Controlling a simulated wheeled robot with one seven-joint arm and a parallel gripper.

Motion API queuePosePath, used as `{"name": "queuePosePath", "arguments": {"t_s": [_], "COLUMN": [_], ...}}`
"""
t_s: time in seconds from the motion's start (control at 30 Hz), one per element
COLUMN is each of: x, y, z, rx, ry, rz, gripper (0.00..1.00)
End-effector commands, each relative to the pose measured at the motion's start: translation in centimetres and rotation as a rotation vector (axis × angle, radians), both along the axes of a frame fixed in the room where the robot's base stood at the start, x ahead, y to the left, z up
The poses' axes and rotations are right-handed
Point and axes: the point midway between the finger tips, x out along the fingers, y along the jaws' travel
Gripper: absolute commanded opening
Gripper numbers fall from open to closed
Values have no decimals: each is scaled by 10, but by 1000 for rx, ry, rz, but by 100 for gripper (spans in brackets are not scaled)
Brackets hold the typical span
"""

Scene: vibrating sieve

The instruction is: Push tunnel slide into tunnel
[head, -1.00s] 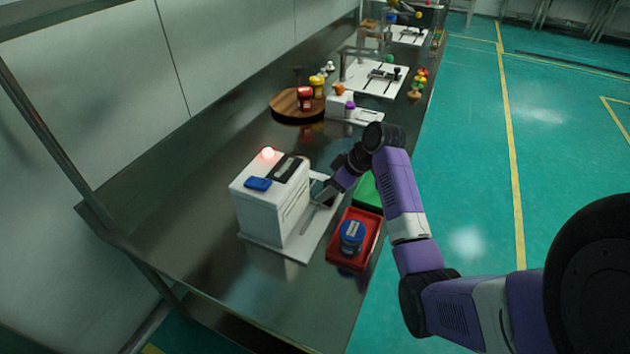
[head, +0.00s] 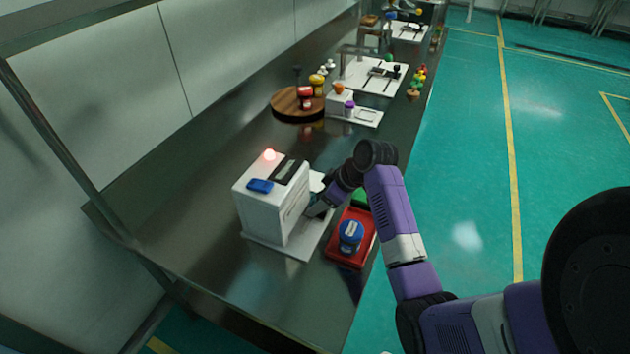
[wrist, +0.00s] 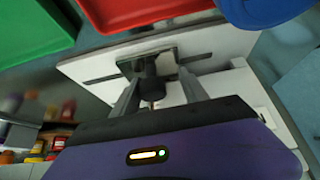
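A white box-shaped machine (head: 268,216), apparently the tunnel, stands on a white base plate (head: 303,246) at the table's front edge. A red light glows on its top. In the wrist view, a grey square plate with a dark round knob (wrist: 151,86), apparently the tunnel slide, sits on the white slotted base plate (wrist: 95,68). My gripper (wrist: 158,88) has its two fingers spread on either side of the knob, with a visible gap at the right finger. In the head view my gripper (head: 314,210) is low against the machine's right side; its fingertips are partly hidden.
A round wooden board (head: 281,108) with jars stands farther back. The table left of the machine is clear.

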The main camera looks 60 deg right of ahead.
Motion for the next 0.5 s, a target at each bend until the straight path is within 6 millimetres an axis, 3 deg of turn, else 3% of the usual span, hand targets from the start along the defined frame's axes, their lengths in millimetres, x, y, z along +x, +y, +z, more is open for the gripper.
{"name": "queuePosePath", "arguments": {"t_s": [0.5], "x": [-2], "y": [29], "z": [1], "rx": [2], "ry": [0], "rz": [1], "gripper": [51]}}
